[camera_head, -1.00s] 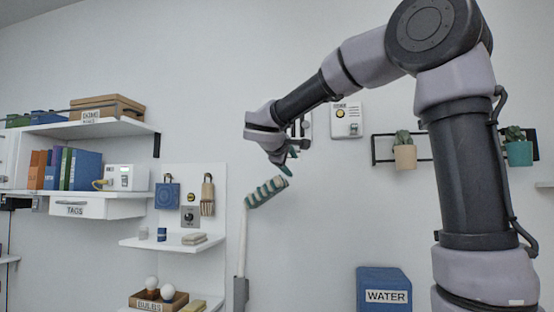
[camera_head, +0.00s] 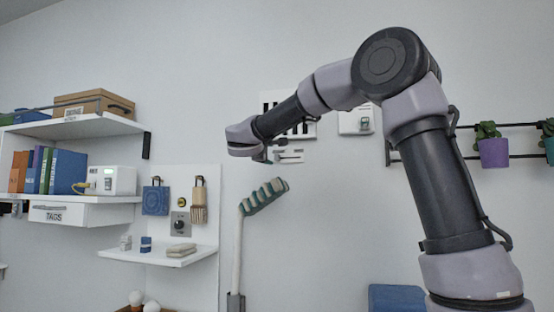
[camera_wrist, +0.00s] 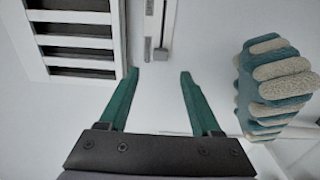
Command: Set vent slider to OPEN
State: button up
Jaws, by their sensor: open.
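The white vent (camera_head: 307,128) with dark slots is on the wall, partly hidden behind my arm. Below it is a small white slider plate (camera_head: 290,157) with a grey part, too small to read. In the wrist view the vent (camera_wrist: 75,36) is at upper left. Beside it runs the slider track (camera_wrist: 149,28), with a grey knob (camera_wrist: 161,54) at its lower end. My gripper (camera_wrist: 159,73) is open and empty. Its green fingers point toward the wall, with the knob just ahead between the tips, apparently apart from them. In the head view my gripper (camera_head: 264,156) is by the plate's left end.
A teal and beige striped head (camera_head: 264,196) on a pale pole stands just below my gripper; it is close on the right in the wrist view (camera_wrist: 275,88). A white shelf (camera_head: 160,254) is at left. Plant pots (camera_head: 494,152) hang at right.

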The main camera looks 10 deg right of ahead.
aim_at(276, 157)
jog(key=x, duration=0.9)
jog(key=shift+w+d, duration=0.1)
grip_shut()
jog(key=shift+f, duration=0.1)
dwell(1.0)
